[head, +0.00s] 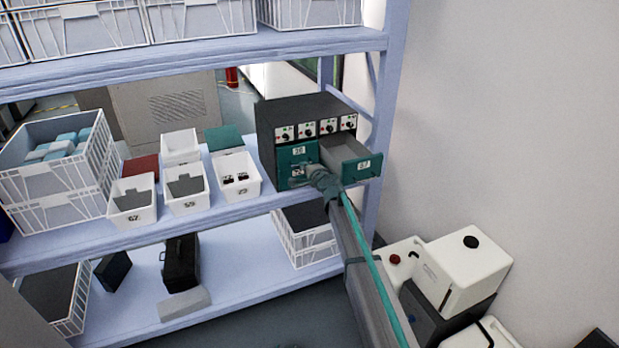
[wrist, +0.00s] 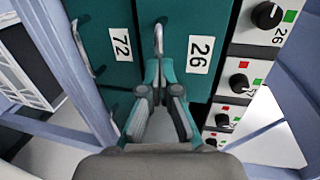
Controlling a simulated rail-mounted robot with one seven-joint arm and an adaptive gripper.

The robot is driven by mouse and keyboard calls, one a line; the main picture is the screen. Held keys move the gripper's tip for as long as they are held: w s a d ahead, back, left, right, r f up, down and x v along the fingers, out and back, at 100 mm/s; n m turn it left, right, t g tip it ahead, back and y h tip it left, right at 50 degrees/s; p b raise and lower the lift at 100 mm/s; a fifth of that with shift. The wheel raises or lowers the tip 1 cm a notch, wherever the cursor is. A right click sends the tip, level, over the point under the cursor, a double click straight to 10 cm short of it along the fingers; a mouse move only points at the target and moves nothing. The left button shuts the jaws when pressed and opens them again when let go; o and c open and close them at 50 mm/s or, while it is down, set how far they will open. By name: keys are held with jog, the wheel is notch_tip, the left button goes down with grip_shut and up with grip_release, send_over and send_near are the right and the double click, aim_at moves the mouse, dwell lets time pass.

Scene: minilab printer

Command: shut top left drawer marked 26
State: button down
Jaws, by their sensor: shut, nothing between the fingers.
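The drawer marked 26 (head: 299,150) is the top left drawer of a dark cabinet (head: 264,130). Its teal front looks flush or nearly so with the cabinet; a small gap cannot be ruled out. In the wrist view its front (wrist: 215,30) appears turned sideways, with a metal handle (wrist: 158,38) near its left edge. My gripper (head: 312,174) is in front of the left drawers. In the wrist view my gripper (wrist: 163,72) is shut and empty, its fingertips close to that handle; contact cannot be told. The drawer marked 72 (wrist: 95,35) lies beside drawer 26.
The top right drawer (head: 363,167) is pulled out, just right of my gripper. Knobs (wrist: 268,15) line the cabinet above the drawers. White bins (head: 235,177) stand left of the cabinet. A shelf post (head: 385,120) is close on the right.

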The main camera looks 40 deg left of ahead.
jog(key=shift+w+a+r, duration=0.1)
jog(key=shift+w+a, duration=0.4)
jog(key=shift+a, duration=0.45)
jog(key=shift+r, duration=0.1)
